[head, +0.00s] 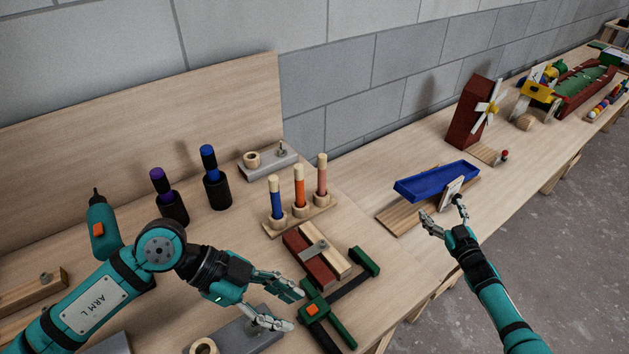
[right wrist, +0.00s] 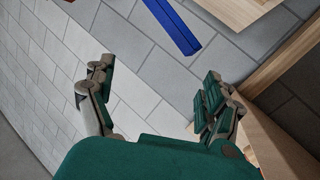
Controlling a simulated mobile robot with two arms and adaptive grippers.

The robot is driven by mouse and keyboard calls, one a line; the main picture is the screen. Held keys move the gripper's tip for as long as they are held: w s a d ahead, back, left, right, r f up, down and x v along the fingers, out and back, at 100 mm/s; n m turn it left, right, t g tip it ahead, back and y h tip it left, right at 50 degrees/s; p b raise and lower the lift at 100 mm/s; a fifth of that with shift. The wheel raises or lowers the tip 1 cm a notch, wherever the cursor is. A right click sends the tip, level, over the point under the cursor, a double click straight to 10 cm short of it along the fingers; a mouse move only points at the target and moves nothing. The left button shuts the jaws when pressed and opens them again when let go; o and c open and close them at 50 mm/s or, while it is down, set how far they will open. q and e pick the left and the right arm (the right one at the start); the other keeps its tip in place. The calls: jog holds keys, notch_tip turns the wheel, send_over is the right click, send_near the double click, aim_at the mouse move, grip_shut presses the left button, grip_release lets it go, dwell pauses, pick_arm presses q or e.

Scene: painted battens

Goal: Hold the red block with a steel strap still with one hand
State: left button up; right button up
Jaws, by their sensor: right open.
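The red block (head: 307,262) lies on the bench beside a cream batten (head: 328,252), with a grey steel strap (head: 315,248) across them. My right gripper (head: 445,214) is well to the right, in front of a blue trough. It also shows in the right wrist view (right wrist: 155,82), with its fingers wide apart and empty.
A green and black bar clamp (head: 350,287) lies right of the red block. A peg stand (head: 299,215) with three coloured pegs is behind it. Two dark bottle-like tools (head: 215,180) stand farther left. The blue trough (head: 437,181) sits on a wooden base near my right gripper.

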jog(key=w+a+r+n+y, duration=0.4)
jog(key=a+r+n+y, duration=0.45)
jog(key=a+r, duration=0.6)
jog(key=s+a+r+n+g+y, duration=0.3)
jog(key=s+a+r+n+g, duration=0.2)
jog(key=a+r+n+g, duration=0.45)
jog(key=s+a+r+n+g+y, duration=0.4)
jog(key=s+a+r+n+g, duration=0.2)
jog(key=a+n+g, duration=0.5)
jog(key=n+t+h, duration=0.3)
jog(key=n+h, duration=0.3)
jog(key=h, duration=1.2)
send_over(315, 247)
notch_tip(315, 247, down, 5)
notch_tip(315, 247, down, 17)
jog(key=shift+r, duration=0.2)
